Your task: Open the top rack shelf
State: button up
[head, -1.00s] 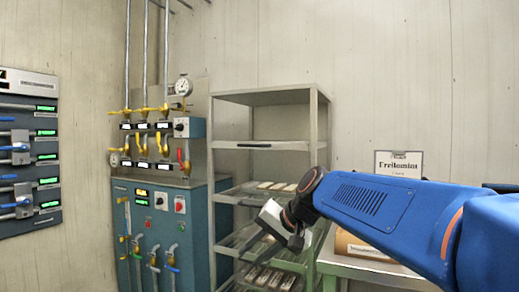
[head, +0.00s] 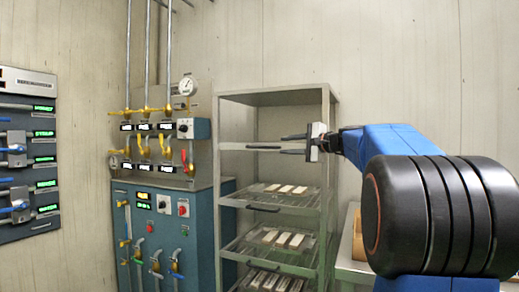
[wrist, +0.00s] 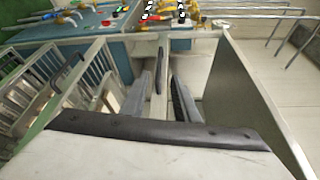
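The metal rack (head: 327,190) stands in the middle of the head view. Its top shelf (head: 236,147) shows as a thin front edge with a dark handle (head: 262,148), and looks pushed in. My gripper (head: 284,145) is level with this shelf at its right part, fingers pointing left. The two fingers are apart. In the wrist view, a dark upright bar (wrist: 160,70), probably the handle, shows between the spread fingers, nearer the right one. I cannot tell whether either finger touches it.
Lower shelves (head: 246,203) hold pale bars (head: 285,189). A blue cabinet with valves and a gauge (head: 150,235) stands left of the rack. A wall panel with green displays (head: 28,150) is at far left. A table (head: 352,265) stands to the right, partly behind my arm.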

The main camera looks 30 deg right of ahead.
aim_at(262, 147)
jog(key=x, duration=1.5)
jog(key=shift+f, duration=0.2)
grip_shut()
